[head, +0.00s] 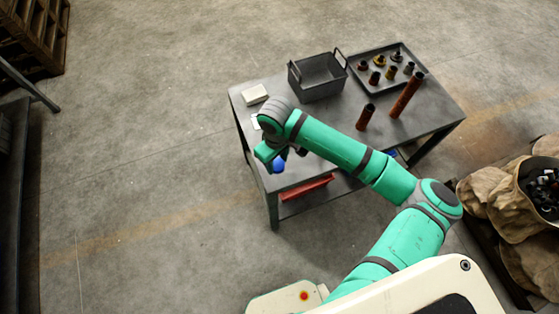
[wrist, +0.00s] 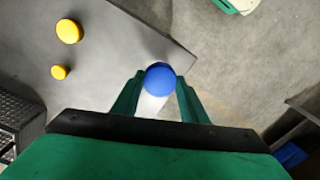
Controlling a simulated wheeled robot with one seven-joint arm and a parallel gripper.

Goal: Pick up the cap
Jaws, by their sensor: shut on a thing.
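The round blue cap (wrist: 160,79) is between the two green fingers of my gripper (wrist: 159,84) in the wrist view. The fingers are shut on its sides. A pale shape shows just below the cap between the fingers; I cannot tell what it is. In the head view the blue cap (head: 279,165) shows at the end of my gripper (head: 276,160), over the near left part of the dark table (head: 325,120). My arm hides part of the tabletop there, and I cannot tell how high the cap is.
Two yellow round pieces, a larger one (wrist: 69,31) and a smaller one (wrist: 60,72), lie on the table. A white block (head: 255,94) lies left.

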